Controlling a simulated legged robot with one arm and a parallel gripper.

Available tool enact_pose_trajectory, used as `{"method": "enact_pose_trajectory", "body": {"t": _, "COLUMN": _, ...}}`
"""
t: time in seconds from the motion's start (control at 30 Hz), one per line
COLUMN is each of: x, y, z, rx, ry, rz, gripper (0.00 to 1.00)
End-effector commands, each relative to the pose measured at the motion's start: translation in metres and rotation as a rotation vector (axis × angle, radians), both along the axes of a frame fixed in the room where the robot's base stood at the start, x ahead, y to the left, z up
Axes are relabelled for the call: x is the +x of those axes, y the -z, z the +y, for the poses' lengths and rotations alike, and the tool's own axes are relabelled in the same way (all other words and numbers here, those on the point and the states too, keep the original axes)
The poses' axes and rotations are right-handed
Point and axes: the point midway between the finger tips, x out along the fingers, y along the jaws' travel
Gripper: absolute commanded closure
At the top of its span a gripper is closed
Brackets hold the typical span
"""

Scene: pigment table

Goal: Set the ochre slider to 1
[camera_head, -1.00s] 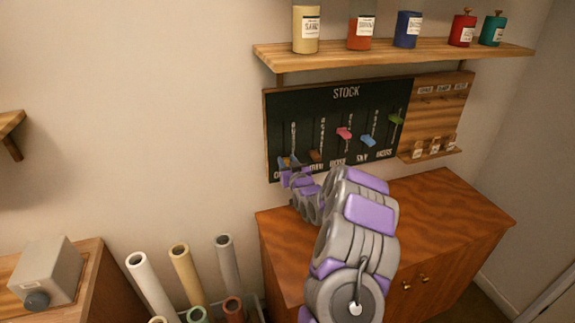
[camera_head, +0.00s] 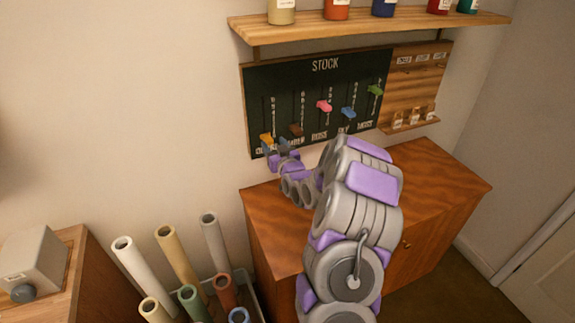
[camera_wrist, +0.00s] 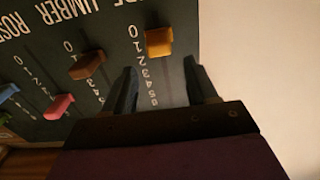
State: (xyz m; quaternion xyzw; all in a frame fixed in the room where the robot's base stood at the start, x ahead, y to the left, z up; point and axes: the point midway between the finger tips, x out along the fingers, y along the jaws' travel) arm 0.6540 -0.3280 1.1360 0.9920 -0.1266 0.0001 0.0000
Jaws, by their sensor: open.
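The ochre slider is a yellow-orange knob (camera_head: 266,139) low on the leftmost track of the dark STOCK board (camera_head: 285,78). In the wrist view the ochre knob (camera_wrist: 159,41) sits by the 0 and 1 end of its scale; I cannot tell exactly which mark it meets. My gripper (camera_wrist: 159,63) is open, its two dark fingers apart and the knob showing beyond and between their tips, not held. In the head view my gripper (camera_head: 277,152) is just below and right of the knob and hides part of the lower labels.
The brown umber knob (camera_head: 296,130) is close on the right, followed by pink (camera_head: 324,106), blue (camera_head: 348,112) and green (camera_head: 375,90) knobs. A shelf with jars (camera_head: 370,25) is above. A wooden cabinet (camera_head: 430,190) stands below. Rolled tubes (camera_head: 170,250) stand at lower left.

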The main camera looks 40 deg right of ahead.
Motion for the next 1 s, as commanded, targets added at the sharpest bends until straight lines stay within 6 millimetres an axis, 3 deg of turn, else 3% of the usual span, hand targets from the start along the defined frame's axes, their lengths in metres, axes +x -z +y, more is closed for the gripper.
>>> {"method": "enact_pose_trajectory", "body": {"t": 0.6, "x": -0.099, "y": 0.002, "z": 0.024, "rx": 0.005, "ry": 0.001, "rz": 0.003, "gripper": 0.43}}
{"method": "enact_pose_trajectory", "body": {"t": 1.0, "x": -0.115, "y": 0.002, "z": 0.028, "rx": 0.002, "ry": 0.001, "rz": 0.001, "gripper": 0.43}}
